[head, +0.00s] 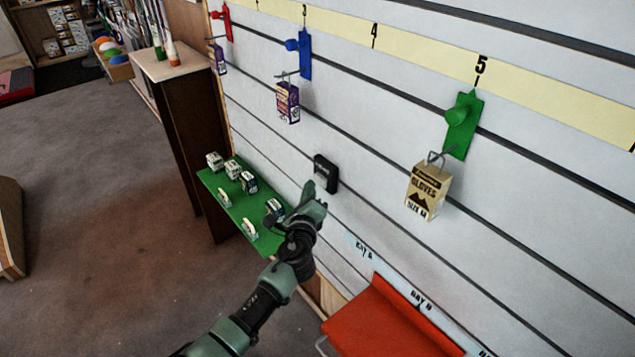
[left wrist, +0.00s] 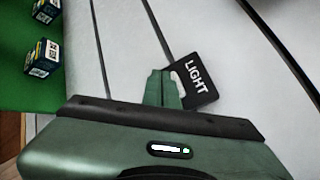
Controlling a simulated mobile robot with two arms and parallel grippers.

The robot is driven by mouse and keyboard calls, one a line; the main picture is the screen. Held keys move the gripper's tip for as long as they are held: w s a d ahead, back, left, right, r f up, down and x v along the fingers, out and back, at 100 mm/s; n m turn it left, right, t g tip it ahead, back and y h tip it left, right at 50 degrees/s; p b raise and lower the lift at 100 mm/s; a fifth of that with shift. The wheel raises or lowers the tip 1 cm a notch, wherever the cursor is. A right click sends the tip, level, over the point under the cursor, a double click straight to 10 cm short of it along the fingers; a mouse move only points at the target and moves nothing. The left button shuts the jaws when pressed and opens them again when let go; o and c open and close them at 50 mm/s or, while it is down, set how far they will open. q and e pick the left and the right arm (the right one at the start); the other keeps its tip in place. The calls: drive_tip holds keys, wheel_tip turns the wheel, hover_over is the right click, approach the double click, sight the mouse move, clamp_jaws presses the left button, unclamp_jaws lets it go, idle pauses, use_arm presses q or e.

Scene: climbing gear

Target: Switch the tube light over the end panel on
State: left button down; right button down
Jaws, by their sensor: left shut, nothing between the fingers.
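A small black switch box (head: 326,173) is fixed on the white slatted wall panel. In the left wrist view the black switch (left wrist: 200,82) reads "LIGHT", and a pale part shows at its left edge beside my fingers. My left gripper (head: 309,190) is shut and empty. Its fingertips (left wrist: 163,76) are right at the switch's left side and cover part of it; I cannot tell if they touch. The tube light is not in view, nor is my right gripper.
A green shelf (head: 232,212) with several small boxes is left of my gripper. A red-orange shelf (head: 385,325) is below right. Hooks hold a gloves box (head: 427,190) and a purple box (head: 288,103).

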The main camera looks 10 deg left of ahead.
use_arm(q)
drive_tip(key=shift+w+d, duration=0.1)
drive_tip(key=shift+w, duration=0.05)
drive_tip(key=shift+w+d, duration=0.2)
drive_tip(key=shift+w, duration=0.05)
idle(0.8)
drive_tip(key=shift+s+a, duration=0.3)
drive_tip(key=shift+s, duration=0.1)
idle(0.3)
drive_tip(key=s+a+p, duration=0.2)
drive_tip(key=s+a, duration=0.1)
drive_tip(key=s, duration=0.1)
drive_tip(key=shift+s+a, duration=0.35)
drive_tip(key=shift+s, duration=0.05)
drive_tip(key=shift+f, duration=0.1)
